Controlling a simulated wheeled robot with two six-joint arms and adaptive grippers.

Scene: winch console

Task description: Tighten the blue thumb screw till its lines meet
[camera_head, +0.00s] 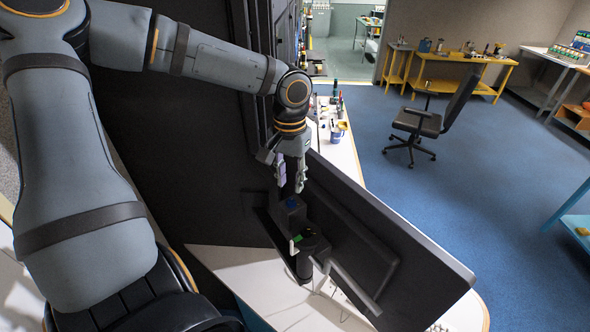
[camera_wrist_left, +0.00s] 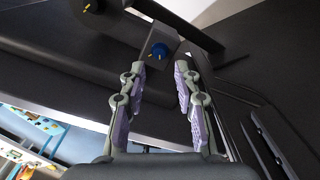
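The blue thumb screw (camera_head: 292,203) sits on top of a dark block (camera_head: 290,218) of the winch console. In the left wrist view the blue thumb screw (camera_wrist_left: 160,50) shows as a round knob on the end of the block, with a short yellow line beside it. Whether its lines meet is too small to tell. My left gripper (camera_head: 290,188) is above the screw in the head view. In the left wrist view its two purple-padded fingers (camera_wrist_left: 158,72) are apart, with nothing between them, and the screw shows beyond their tips. My right gripper is not in view.
A dark panel (camera_head: 400,235) stands close to the right of the block. A grey lever (camera_head: 350,287) sticks out below it. The white desk (camera_head: 250,262) carries a mug (camera_head: 337,134) and bottles farther back. An office chair (camera_head: 425,122) stands on the blue floor.

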